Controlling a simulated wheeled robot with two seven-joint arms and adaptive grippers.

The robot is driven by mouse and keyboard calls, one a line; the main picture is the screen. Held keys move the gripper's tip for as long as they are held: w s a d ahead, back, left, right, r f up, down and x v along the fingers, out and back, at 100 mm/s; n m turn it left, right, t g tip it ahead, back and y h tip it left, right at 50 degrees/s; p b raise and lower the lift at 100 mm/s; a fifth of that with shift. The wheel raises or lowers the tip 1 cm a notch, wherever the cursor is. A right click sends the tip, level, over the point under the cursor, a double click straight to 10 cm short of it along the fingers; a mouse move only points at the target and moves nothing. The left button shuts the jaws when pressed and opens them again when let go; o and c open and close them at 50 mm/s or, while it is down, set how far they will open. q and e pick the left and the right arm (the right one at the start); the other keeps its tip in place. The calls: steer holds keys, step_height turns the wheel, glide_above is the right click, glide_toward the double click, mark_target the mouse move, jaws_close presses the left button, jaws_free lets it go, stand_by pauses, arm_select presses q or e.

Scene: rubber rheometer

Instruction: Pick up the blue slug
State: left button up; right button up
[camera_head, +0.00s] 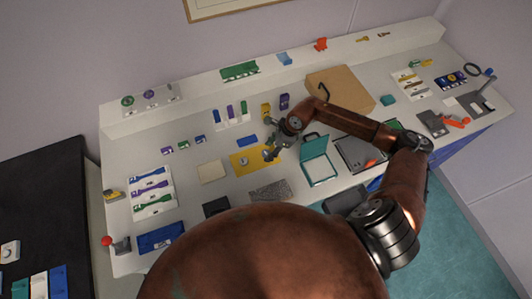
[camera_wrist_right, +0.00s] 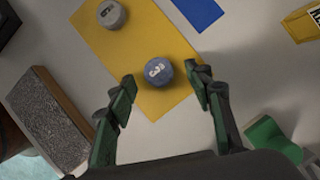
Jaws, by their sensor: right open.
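The blue slug (camera_wrist_right: 158,71) is a small round blue-grey disc with pale markings on its top. It lies on a yellow mat (camera_wrist_right: 175,105) near the mat's edge in the right wrist view. My right gripper (camera_wrist_right: 160,78) is open, with its green-padded fingers apart on either side of the slug in that view; I cannot tell the height gap. In the head view my right gripper (camera_head: 272,148) is over the right part of the yellow mat (camera_head: 238,168) and largely hides the slug. My left gripper is not in view.
A grey slug (camera_wrist_right: 112,14) lies on the same mat. A dark textured block (camera_wrist_right: 48,118), a blue plate (camera_wrist_right: 200,10) and a green piece (camera_wrist_right: 270,138) lie around it. In the head view, a teal open case (camera_head: 318,160) stands right of the gripper and a cardboard box (camera_head: 342,88) behind.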

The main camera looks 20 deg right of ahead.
steer(key=shift+a+f, duration=0.1)
steer(key=shift+f, duration=0.3)
steer(key=c, duration=0.5)
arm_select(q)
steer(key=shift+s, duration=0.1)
arm_select(e)
steer(key=c, duration=0.5)
steer(key=shift+o, duration=0.2)
